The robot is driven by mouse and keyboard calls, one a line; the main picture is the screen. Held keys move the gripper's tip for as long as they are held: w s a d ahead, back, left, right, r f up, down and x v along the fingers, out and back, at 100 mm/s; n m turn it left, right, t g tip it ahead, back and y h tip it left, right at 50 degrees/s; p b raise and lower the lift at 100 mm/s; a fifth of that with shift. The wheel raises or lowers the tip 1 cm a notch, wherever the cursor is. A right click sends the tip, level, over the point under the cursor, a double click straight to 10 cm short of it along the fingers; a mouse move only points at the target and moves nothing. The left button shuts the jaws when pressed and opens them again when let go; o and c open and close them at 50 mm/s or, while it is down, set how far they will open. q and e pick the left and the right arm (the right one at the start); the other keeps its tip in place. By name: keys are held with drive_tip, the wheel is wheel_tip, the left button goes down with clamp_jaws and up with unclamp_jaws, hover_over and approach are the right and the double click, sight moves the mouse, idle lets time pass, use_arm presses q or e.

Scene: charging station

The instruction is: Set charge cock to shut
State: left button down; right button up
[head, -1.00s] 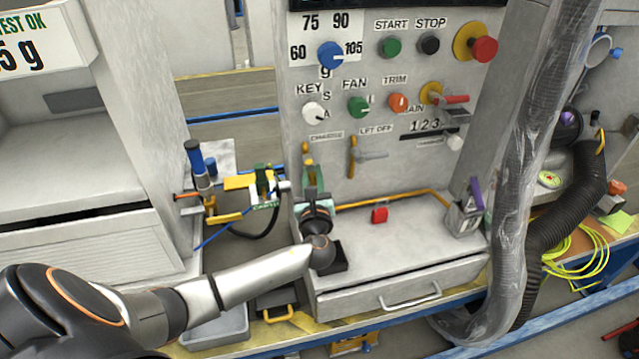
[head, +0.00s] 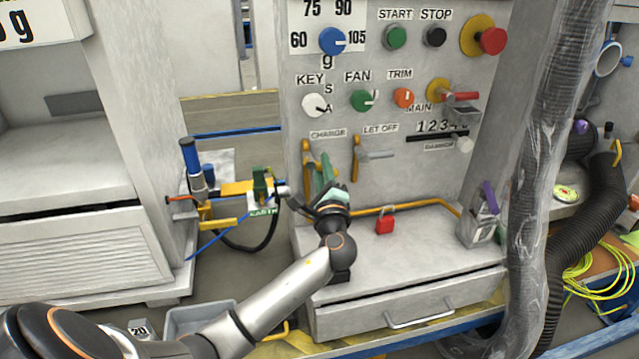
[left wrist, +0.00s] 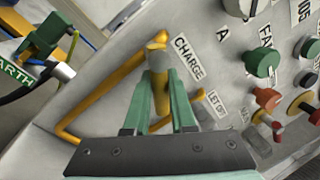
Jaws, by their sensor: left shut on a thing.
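The charge cock (head: 307,151) is a yellow fitting under the CHARGE label on the grey panel. Its yellow lever (left wrist: 159,92) shows in the left wrist view, pointing away from the grey hub at its top. My left gripper (head: 321,166) has come up from below to the cock, and its green fingers lie on either side of the lever, shut on it. The fingers also show in the left wrist view (left wrist: 158,88). In the head view the fingers hide part of the lever. My right gripper is not in view.
The let-off cock (head: 358,157) with its yellow lever is just right of the charge cock. Knobs and buttons fill the panel above. A red padlock (head: 385,222) is on the shelf below. The green EARTH clamp (head: 262,184) is left of my gripper. A thick hose (head: 537,170) hangs at right.

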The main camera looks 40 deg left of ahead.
use_arm(q)
drive_tip(key=shift+w+d+n+b, duration=0.1)
drive_tip(key=shift+d+n+b, duration=0.05)
drive_tip(key=shift+n+b, duration=0.95)
drive_tip(key=n+b, duration=0.1)
drive_tip(key=n+y+b, duration=0.1)
drive_tip(key=n, duration=0.1)
drive_tip(key=shift+r+g, duration=0.3)
drive_tip(key=shift+g, duration=0.1)
drive_tip(key=shift+r+n+b, duration=0.4)
drive_tip(key=shift+n+b, duration=0.3)
drive_tip(key=shift+n, duration=0.3)
drive_tip(key=shift+r+n+g+y, duration=0.15)
drive_tip(key=shift+n+g+y, duration=0.15)
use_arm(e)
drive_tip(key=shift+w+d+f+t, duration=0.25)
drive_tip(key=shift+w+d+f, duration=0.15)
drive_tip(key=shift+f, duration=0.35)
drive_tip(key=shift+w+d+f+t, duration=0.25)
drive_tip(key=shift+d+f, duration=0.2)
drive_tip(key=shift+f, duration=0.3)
use_arm(q)
drive_tip(key=c, duration=0.8)
unclamp_jaws()
drive_tip(key=shift+o, duration=0.2)
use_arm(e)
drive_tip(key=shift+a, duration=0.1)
use_arm(q)
drive_tip(key=shift+d, duration=0.1)
